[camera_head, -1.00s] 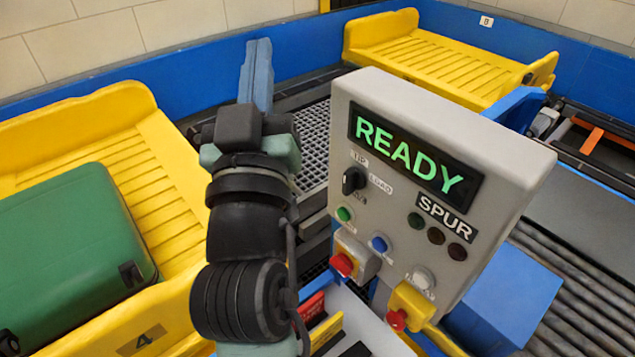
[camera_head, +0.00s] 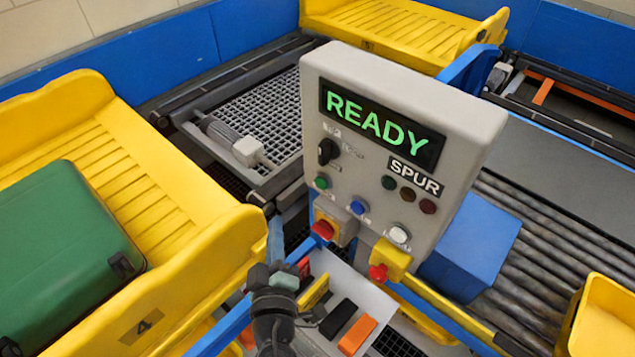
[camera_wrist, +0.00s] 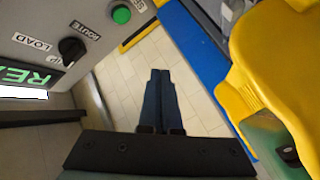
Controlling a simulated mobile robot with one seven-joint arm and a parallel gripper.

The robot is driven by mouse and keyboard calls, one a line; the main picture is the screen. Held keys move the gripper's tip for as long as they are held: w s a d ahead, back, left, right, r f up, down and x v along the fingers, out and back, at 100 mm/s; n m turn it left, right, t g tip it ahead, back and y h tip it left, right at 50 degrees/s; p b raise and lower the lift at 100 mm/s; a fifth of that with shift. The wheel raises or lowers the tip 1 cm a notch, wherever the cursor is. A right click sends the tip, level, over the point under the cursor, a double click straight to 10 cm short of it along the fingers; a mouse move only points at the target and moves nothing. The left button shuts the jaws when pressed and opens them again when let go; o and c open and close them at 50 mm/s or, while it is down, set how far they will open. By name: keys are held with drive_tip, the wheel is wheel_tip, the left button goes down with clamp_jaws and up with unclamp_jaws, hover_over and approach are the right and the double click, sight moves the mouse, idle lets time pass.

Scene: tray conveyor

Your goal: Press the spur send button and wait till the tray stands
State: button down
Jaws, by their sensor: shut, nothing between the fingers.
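The grey control box (camera_head: 465,115) stands in the middle of the head view, with a lit green READY display (camera_head: 380,118) and a SPUR label (camera_head: 415,178). A green button (camera_head: 322,182), a blue button (camera_head: 357,206) and a white button (camera_head: 399,234) are on its face; their small labels are not readable here. The green button shows near the top of the wrist view (camera_wrist: 121,14). My gripper (camera_head: 273,274) is low, left of and below the box, apart from the buttons. Its shut, empty fingers (camera_wrist: 160,75) point over the floor. Yellow tray 4 (camera_head: 190,190) holds a green suitcase (camera_head: 70,260).
Another yellow tray (camera_head: 400,30) is at the back. A blue block (camera_head: 470,245) and rollers (camera_head: 540,240) lie to the right.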

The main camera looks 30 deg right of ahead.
sight(321, 183)
drive_tip(key=shift+d, duration=0.1)
drive_tip(key=w+d+p, duration=0.2)
drive_tip(key=w+d, duration=0.1)
drive_tip(key=d, duration=0.5)
idle(0.3)
drive_tip(key=shift+d+r, duration=0.1)
drive_tip(key=shift+d, duration=0.05)
idle(1.7)
drive_tip(key=shift+w+d, duration=0.2)
drive_tip(key=shift+d, duration=0.15)
drive_tip(key=shift+w+d, duration=0.15)
drive_tip(key=shift+d, duration=0.35)
idle(0.9)
drive_tip(key=shift+s+a, duration=0.35)
drive_tip(key=shift+a, duration=0.5)
